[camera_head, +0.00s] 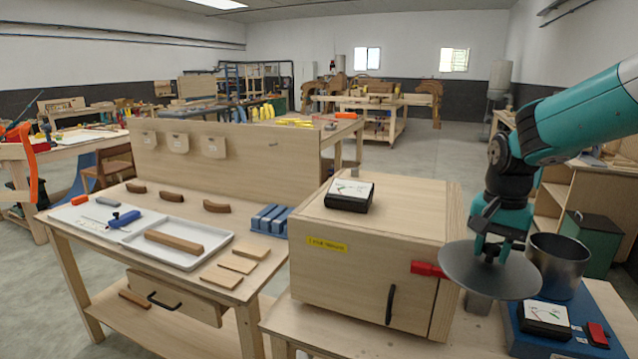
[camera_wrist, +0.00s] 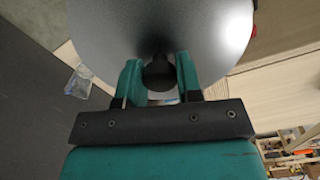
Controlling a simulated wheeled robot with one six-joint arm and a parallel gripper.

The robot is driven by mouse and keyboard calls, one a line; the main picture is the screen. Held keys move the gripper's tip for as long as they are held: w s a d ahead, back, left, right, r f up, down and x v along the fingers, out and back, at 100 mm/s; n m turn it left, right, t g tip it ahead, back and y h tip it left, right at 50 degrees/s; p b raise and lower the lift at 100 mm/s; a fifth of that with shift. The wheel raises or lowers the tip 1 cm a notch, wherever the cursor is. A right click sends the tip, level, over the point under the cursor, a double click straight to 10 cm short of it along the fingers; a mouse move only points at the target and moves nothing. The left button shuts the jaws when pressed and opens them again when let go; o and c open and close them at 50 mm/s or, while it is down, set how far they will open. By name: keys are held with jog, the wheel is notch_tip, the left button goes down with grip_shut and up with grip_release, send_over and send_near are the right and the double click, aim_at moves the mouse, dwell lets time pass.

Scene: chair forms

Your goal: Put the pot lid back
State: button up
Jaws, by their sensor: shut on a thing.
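The pot lid (camera_head: 490,271) is a round grey metal disc with a dark knob. My gripper (camera_head: 490,240) is shut on the lid's knob and holds the lid in the air in front of the pot. In the wrist view the lid (camera_wrist: 105,35) fills the top, and its black knob (camera_wrist: 158,73) sits between the teal fingers of my gripper (camera_wrist: 160,78). The pot (camera_head: 558,265) is an open grey metal cylinder behind and to the right of the lid. The lid hides part of the pot's left side.
A wooden cabinet (camera_head: 372,258) with a red part (camera_head: 428,269) stands just left of the lid. A blue base (camera_head: 565,345) with a meter (camera_head: 545,316) and a red switch (camera_head: 597,334) lies at the front right. A workbench (camera_head: 80,225) with wood pieces stands further left.

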jog(key=s+f+n+b, duration=0.1)
jog(key=s+f+n, duration=0.1)
jog(key=f, duration=0.7)
jog(key=s+a+f+n+b, duration=0.1)
jog(key=s+f+n+b, duration=0.1)
jog(key=f, duration=0.8)
jog(key=s+a+f+n+b, duration=0.1)
jog(key=s+f+n, duration=0.2)
jog(key=s+f, duration=0.3)
notch_tip(320, 180, down, 4)
jog(key=shift+f+n, duration=0.2)
jog(key=shift+n, duration=0.2)
jog(key=shift+d, duration=0.1)
